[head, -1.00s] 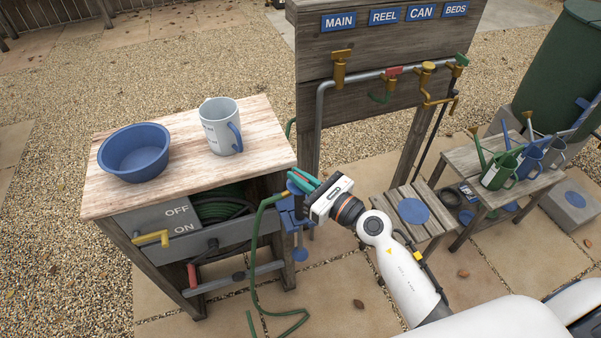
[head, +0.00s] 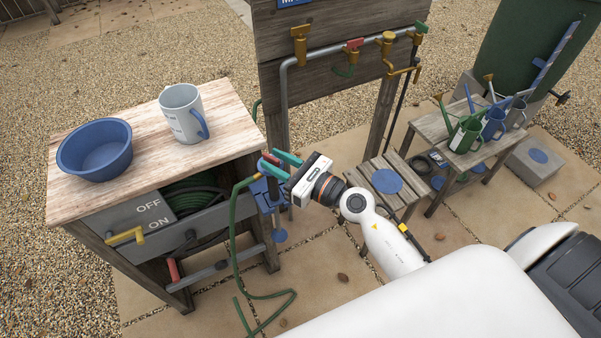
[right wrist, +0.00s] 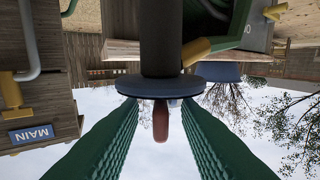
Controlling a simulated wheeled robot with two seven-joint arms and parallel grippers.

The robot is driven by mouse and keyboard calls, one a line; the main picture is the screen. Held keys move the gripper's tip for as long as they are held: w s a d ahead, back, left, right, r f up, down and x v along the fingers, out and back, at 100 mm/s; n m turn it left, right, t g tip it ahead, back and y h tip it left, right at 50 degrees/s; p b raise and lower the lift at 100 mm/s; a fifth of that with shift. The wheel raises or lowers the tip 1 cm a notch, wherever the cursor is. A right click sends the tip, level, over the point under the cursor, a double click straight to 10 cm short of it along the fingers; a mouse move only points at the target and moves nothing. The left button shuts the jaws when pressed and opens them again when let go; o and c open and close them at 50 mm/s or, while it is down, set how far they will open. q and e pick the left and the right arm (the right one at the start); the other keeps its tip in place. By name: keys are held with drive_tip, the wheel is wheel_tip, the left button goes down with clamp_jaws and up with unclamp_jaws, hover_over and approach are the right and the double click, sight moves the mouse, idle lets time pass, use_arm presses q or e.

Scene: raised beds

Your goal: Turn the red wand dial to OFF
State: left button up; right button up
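The red dial (head: 270,158) sits on top of the dark upright wand, which stands in a blue holder (head: 268,196) at the cabinet's right side. In the right wrist view the red dial (right wrist: 160,121) projects from a blue-grey disc (right wrist: 160,86) on the dark wand body (right wrist: 161,40). My right gripper (head: 277,163) has its green fingers spread at the dial. In the right wrist view the fingers (right wrist: 160,125) stand on both sides of the dial, with visible gaps. The dial's marks cannot be read. My left gripper is not in view.
A green hose (head: 236,225) runs from the wand to the paving. The wooden cabinet (head: 225,100) carries a blue bowl (head: 95,150) and a mug (head: 184,115). Its grey panel (head: 130,212) reads OFF and ON beside a yellow lever (head: 127,236). A tap board (head: 330,75) stands behind.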

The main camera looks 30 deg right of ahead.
drive_tip(key=b+v, duration=0.3)
drive_tip(key=v, duration=0.7)
drive_tip(key=shift+f, duration=0.1)
